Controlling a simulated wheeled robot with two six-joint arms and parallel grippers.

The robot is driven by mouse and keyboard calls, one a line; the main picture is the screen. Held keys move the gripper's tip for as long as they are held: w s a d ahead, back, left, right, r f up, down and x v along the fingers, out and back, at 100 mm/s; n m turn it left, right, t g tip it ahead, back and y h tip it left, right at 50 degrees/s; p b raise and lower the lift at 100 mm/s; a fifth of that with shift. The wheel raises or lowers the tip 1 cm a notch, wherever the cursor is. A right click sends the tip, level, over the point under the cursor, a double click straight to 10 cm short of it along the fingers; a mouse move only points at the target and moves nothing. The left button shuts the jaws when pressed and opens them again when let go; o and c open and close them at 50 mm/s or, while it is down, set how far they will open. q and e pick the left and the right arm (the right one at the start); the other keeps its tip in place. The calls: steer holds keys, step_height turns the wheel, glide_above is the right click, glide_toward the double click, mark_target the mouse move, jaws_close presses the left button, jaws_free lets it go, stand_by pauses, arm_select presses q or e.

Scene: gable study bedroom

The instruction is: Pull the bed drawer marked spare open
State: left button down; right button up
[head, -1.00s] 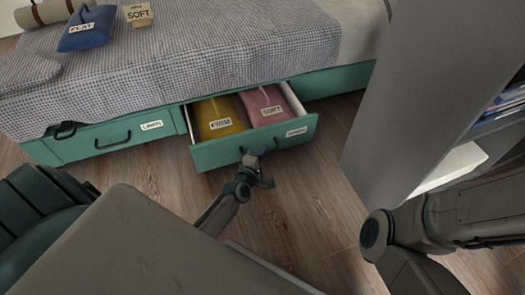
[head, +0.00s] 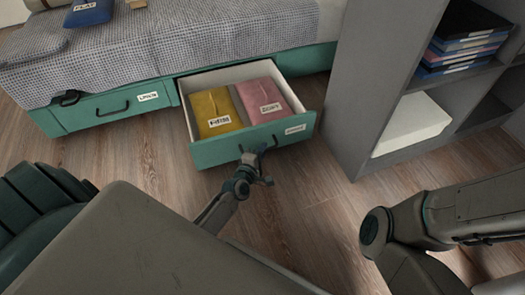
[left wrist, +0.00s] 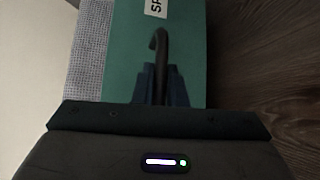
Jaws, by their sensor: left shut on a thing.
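The green bed drawer (head: 221,151) on the right of the bed front stands well out, with a pale label on its front that is too small to read in the head view. In the left wrist view its green front (left wrist: 122,75) carries a label (left wrist: 157,7) starting "SP". A yellow packet (head: 215,106) and a pink packet (head: 260,95) with labels lie inside. My left gripper (head: 256,164) is shut on the drawer's dark handle; the fingers (left wrist: 160,85) clasp the handle (left wrist: 159,45) in the wrist view. My right gripper is not in view.
A second green drawer (head: 107,107) to the left, with a dark handle, is shut. A grey shelf unit (head: 372,80) stands to the right, near the open drawer. The wooden floor (head: 318,220) in front is clear.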

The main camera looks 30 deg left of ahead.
arm_select(q)
steer(key=c, duration=1.5)
jaws_free()
steer(key=shift+s, duration=0.1)
steer(key=s, duration=0.3)
steer(key=s+r+p, duration=0.1)
steer(key=s, duration=0.6)
steer(key=shift+s+d+r, duration=0.25)
steer(key=shift+d, duration=0.15)
